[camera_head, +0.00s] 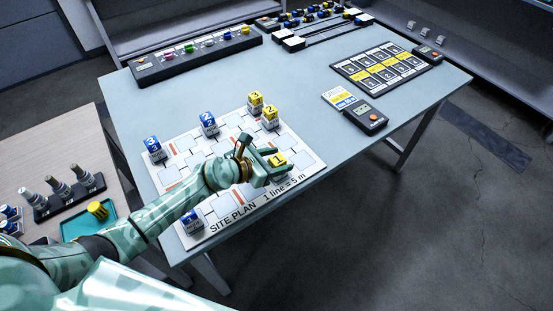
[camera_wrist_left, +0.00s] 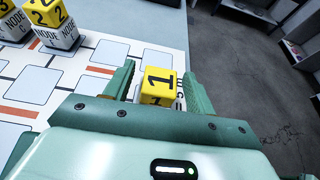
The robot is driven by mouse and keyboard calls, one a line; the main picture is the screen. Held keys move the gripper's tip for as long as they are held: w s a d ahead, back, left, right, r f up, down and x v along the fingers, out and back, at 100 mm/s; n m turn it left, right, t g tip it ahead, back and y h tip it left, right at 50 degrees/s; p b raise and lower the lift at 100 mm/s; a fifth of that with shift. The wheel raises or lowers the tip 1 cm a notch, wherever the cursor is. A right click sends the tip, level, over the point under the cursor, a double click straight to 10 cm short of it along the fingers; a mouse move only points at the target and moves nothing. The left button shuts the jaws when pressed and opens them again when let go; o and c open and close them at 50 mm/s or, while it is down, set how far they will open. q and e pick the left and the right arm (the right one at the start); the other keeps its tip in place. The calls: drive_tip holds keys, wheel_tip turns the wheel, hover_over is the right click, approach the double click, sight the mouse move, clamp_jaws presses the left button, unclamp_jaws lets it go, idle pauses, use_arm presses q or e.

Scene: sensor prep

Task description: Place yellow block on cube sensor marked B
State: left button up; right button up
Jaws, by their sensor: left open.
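A yellow block marked 1 (camera_head: 277,159) is near the right edge of the site plan (camera_head: 178,176). It also shows in the left wrist view (camera_wrist_left: 158,87). My left gripper (camera_head: 270,161) is open, with its fingers on either side of this block. A pale cube seems to be under the block, mostly hidden by the gripper. Two more yellow blocks (camera_head: 255,98) (camera_head: 270,112) sit on white node cubes towards the back of the plan. In the left wrist view, a yellow block marked 2 (camera_wrist_left: 46,11) sits on a node cube (camera_wrist_left: 57,38). I cannot read a letter B.
Blue blocks marked 2 (camera_head: 208,118) and 3 (camera_head: 151,143) and another blue-topped cube (camera_head: 190,217) stand on the plan. A handheld device (camera_head: 366,118) and numbered mat (camera_head: 362,60) lie right. A teal tray (camera_head: 78,228) is on the side table. The table's front-right is clear.

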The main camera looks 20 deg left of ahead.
use_arm(q)
drive_tip(key=shift+s+a+r, duration=0.1)
drive_tip(key=shift+a+r, duration=0.05)
drive_tip(key=shift+r, duration=0.15)
drive_tip(key=p+v, duration=0.2)
drive_tip(key=v, duration=0.9)
drive_tip(key=shift+s+a+p, duration=0.2)
drive_tip(key=shift+s+p, duration=0.05)
drive_tip(key=shift+p, duration=0.05)
idle(1.0)
